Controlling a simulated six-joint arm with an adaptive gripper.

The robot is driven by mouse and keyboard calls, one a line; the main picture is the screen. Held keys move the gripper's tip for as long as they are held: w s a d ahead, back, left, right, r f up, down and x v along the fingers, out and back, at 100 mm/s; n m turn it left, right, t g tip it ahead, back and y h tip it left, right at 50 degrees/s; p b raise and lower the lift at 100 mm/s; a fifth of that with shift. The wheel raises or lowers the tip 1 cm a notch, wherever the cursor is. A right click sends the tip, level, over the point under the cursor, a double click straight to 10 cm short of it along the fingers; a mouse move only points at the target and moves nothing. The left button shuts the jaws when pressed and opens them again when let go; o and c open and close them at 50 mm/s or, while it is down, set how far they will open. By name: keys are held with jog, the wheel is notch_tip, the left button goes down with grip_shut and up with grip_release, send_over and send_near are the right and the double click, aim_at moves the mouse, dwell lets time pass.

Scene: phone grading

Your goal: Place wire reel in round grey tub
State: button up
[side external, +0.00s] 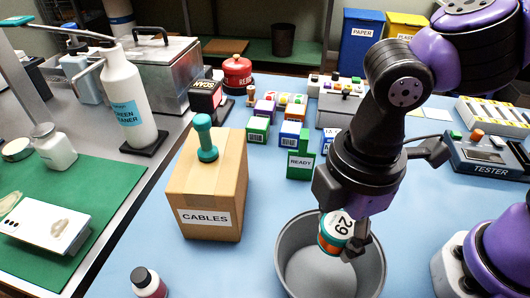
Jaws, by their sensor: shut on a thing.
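The round grey tub (293,250) stands on the blue work surface at the bottom centre right. My gripper (343,243) points down over the tub. It is shut on the wire reel (333,226), a small round piece with an orange and green side and a white face marked 29. The reel is tilted and appears within or just above the tub's opening; its exact height is hard to tell. The far fingers and part of the reel are hidden by my gripper.
A cardboard CABLES box (208,190) with a teal-handled tool on top stands left of the tub. A small dark-capped bottle (149,283) is at the front. A green READY block (300,164) and several small boxes stand behind. A tester (487,157) is at right.

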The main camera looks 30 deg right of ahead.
aim_at(321, 278)
jog(key=f, duration=1)
jog(key=shift+s+a, duration=0.25)
jog(key=shift+a, duration=0.05)
jog(key=shift+f, duration=0.1)
jog(key=o, duration=1.2)
notch_tip(321, 278, up, 12)
jog(key=shift+w+d+r, duration=0.1)
jog(key=shift+w+d, duration=0.05)
jog(key=w+d+r+m+t, duration=0.1)
jog(key=d+m+t, duration=0.1)
jog(key=d+m, duration=0.3)
jog(key=w+d+r+m+t, duration=0.1)
jog(key=w+d+m, duration=0.1)
jog(key=d+m, duration=0.3)
jog(key=w+d+r+m+t, duration=0.1)
jog(key=d+r+m+t, duration=0.1)
jog(key=d+m, duration=0.3)
jog(key=shift+w+d+t, duration=0.15)
jog(key=shift+d, duration=0.95)
jog(key=shift+w+d+t, duration=0.1)
jog(key=shift+d+t, duration=0.05)
jog(key=shift+d, duration=0.95)
